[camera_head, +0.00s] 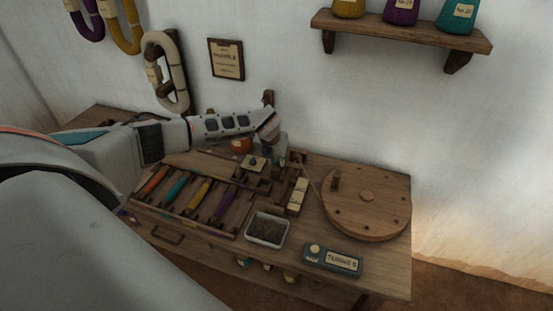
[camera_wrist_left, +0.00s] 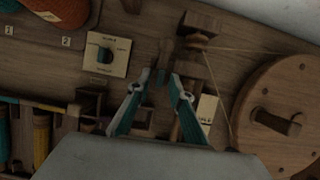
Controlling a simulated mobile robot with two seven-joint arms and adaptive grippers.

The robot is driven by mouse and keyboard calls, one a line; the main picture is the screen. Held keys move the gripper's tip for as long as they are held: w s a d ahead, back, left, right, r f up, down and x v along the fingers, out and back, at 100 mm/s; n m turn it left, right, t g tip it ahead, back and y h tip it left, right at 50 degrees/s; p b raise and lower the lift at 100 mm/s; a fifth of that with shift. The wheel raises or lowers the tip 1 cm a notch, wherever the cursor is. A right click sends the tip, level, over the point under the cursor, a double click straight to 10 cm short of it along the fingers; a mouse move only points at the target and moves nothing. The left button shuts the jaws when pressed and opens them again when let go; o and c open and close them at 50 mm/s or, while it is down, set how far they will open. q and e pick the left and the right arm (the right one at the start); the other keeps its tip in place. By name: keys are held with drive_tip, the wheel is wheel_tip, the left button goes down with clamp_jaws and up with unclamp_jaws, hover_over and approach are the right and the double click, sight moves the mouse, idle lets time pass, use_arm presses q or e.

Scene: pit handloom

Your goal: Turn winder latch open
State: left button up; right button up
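My left gripper (camera_head: 283,157) is over the back of the wooden bench, by the winder parts. In the left wrist view its teal fingers (camera_wrist_left: 161,80) are apart with nothing clearly held between them. A small upright wooden lever (camera_wrist_left: 163,58), which may be the winder latch, shows just beyond and between the fingertips. I cannot tell whether they touch it. A wooden spindle block (camera_wrist_left: 197,38) with thread stands just right of it. The round wooden wheel (camera_wrist_left: 278,95) with a peg handle is farther right; it also shows in the head view (camera_head: 385,212). My right gripper is not in view.
A cream plate with a black knob (camera_wrist_left: 106,54) lies left of the fingers. A rack of coloured bobbins (camera_head: 190,196), a white tray (camera_head: 250,234) and a teal counter box (camera_head: 333,261) occupy the bench. A shelf (camera_head: 400,32) is above.

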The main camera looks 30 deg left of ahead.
use_arm(q)
drive_tip(key=shift+w+r, duration=0.1)
drive_tip(key=shift+r, duration=0.05)
drive_tip(key=shift+r, duration=0.15)
drive_tip(key=v, duration=1.1)
drive_tip(key=shift+s+r, duration=0.25)
drive_tip(key=shift+s, duration=0.05)
drive_tip(key=shift+d, duration=0.15)
